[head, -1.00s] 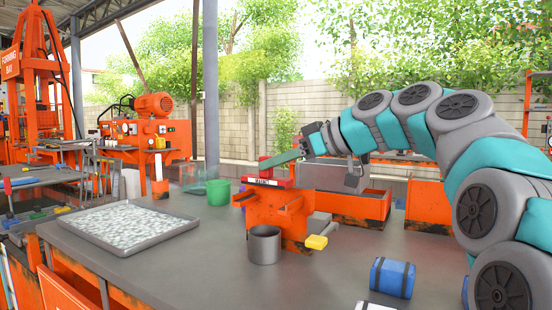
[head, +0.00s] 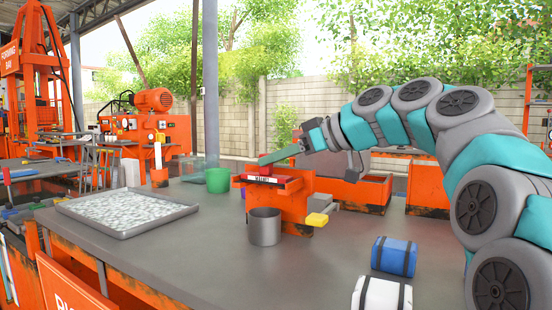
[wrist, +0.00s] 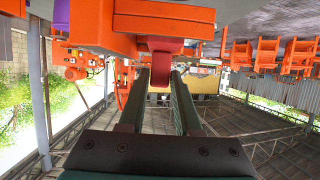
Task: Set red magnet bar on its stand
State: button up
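In the wrist view, which looks upside down, a red part of the bar (wrist: 161,77) fills the gap between the fingertips (wrist: 161,72). The fingers appear closed on it. The orange stand (wrist: 165,18) is right by the bar there. Whether the bar's underside rests fully on the stand is hidden.
A tray of pale flakes (head: 125,228) lies left, and a green bucket (head: 217,181) behind. Blue (head: 393,256) and white (head: 381,295) strapped bundles lie front right.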

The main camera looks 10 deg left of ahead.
jog(key=o, duration=0.5)
jog(key=shift+c, duration=0.2)
jog(key=shift+d, duration=0.1)
jog(key=v, duration=0.7)
jog(key=shift+d, duration=0.3)
jog(key=shift+s+r, duration=0.1)
jog(key=shift+s, duration=0.05)
